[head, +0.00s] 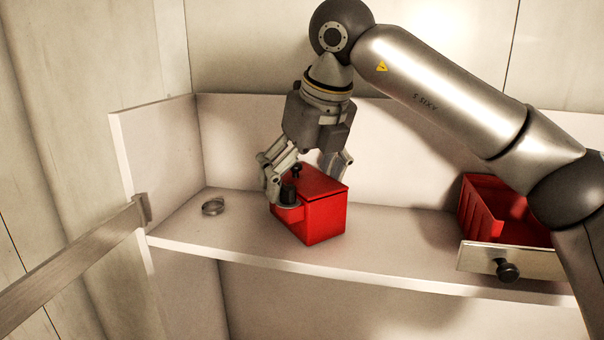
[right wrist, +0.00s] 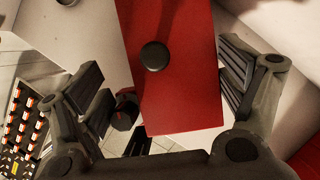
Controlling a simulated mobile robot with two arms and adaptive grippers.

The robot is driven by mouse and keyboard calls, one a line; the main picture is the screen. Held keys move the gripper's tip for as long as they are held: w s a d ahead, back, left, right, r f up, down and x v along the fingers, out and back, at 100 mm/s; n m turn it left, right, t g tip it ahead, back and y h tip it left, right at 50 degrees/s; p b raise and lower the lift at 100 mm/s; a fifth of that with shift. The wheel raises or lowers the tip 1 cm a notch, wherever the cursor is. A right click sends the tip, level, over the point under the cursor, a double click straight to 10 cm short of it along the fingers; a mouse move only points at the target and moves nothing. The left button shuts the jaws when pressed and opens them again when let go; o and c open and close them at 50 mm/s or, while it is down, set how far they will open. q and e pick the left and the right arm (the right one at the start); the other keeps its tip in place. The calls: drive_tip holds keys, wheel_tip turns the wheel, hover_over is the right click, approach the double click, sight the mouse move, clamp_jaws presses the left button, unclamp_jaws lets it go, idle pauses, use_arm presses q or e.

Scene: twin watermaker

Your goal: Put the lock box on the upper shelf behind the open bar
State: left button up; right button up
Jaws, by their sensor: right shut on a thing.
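The red lock box (head: 325,216) is upright over the upper shelf (head: 240,232), near its front edge. I cannot tell whether its base touches the shelf. A dark round knob tops its lid, and a black lock part (head: 288,192) is on its left side. My right gripper (head: 304,182) is above the box, with its fingers down on either side, shut on it. In the right wrist view the red lid (right wrist: 182,85) lies between the fingers. The metal bar (head: 75,255) is swung outward at the shelf's left end. My left gripper is not in view.
A red drawer (head: 480,208) with a metal front and black knob stands at the right. The back wall rises behind, and a side panel (head: 155,155) closes the left end.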

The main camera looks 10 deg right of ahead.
drive_tip(key=o, duration=1.7)
drive_tip(key=shift+o, duration=0.2)
drive_tip(key=shift+s, duration=0.1)
drive_tip(key=shift+r, duration=0.15)
drive_tip(key=b+v, duration=0.2)
drive_tip(key=v, duration=0.1)
drive_tip(key=shift+s+r, duration=0.1)
drive_tip(key=shift+r, duration=0.1)
drive_tip(key=b+v, duration=0.1)
drive_tip(key=v, duration=0.7)
drive_tip(key=shift+b, duration=0.3)
drive_tip(key=shift+s+d+r, duration=0.1)
drive_tip(key=shift+s+r, duration=0.05)
